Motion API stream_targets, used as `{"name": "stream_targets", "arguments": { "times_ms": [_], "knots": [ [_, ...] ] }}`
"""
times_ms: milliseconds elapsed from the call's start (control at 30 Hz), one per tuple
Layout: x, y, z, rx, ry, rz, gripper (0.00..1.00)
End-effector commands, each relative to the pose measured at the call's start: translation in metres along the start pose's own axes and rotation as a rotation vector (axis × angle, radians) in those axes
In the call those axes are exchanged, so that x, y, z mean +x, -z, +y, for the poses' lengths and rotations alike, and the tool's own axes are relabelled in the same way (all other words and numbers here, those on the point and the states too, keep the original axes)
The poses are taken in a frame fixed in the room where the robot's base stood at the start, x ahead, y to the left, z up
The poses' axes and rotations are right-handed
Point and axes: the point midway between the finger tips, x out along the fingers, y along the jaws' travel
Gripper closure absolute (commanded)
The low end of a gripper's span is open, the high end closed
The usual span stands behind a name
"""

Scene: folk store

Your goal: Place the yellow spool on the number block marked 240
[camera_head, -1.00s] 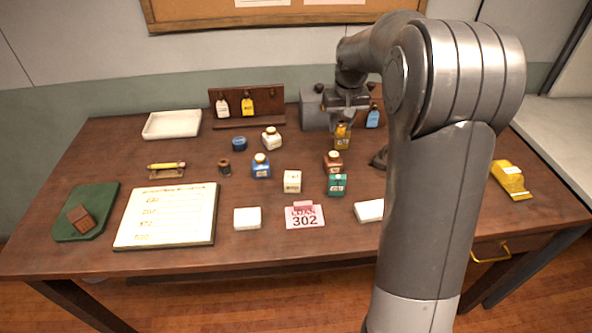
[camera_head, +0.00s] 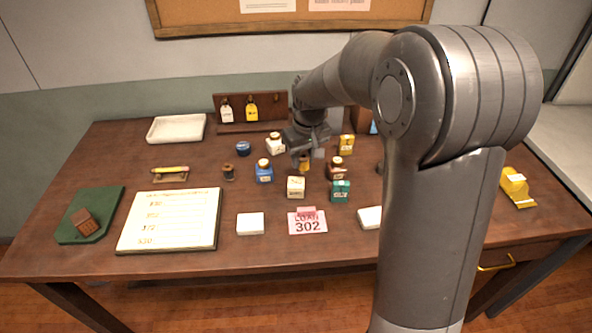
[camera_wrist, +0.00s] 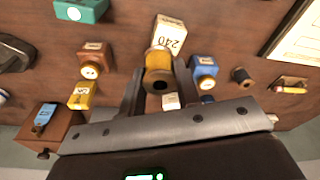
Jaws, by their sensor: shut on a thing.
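My gripper (camera_head: 305,152) is shut on the yellow spool (camera_head: 304,165), which hangs below it. In the wrist view my gripper (camera_wrist: 158,80) has a finger on each side of the yellow spool (camera_wrist: 158,65). The number block marked 240 is the cream block (camera_head: 296,188) just in front of the spool in the head view. In the wrist view that block (camera_wrist: 171,34) shows its number beyond the spool, which partly covers its near end. The spool appears held above the table; its exact height over the block is unclear.
Close by stand a blue block (camera_head: 264,175) with a spool on top, a brown block (camera_head: 336,172), a green block (camera_head: 340,192) and a yellow block (camera_head: 346,143). A white block with a spool (camera_head: 276,148) is behind. A pink card (camera_head: 307,225) lies in front.

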Motion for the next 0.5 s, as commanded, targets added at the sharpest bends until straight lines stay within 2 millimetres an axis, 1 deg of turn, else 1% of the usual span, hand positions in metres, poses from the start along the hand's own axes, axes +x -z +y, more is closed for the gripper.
{"name": "stream_targets", "arguments": {
  "times_ms": [33,200,333,500],
  "knots": [
    [0.006,0.005,-0.006,-0.004,0.0,-0.002,0.91],
    [0.014,0.012,-0.014,-0.001,0.0,0.0,0.91],
    [0.025,0.011,-0.015,0.001,0.0,-0.002,0.91],
    [0.05,0.007,-0.015,0.001,0.0,-0.002,0.91]
  ]
}}
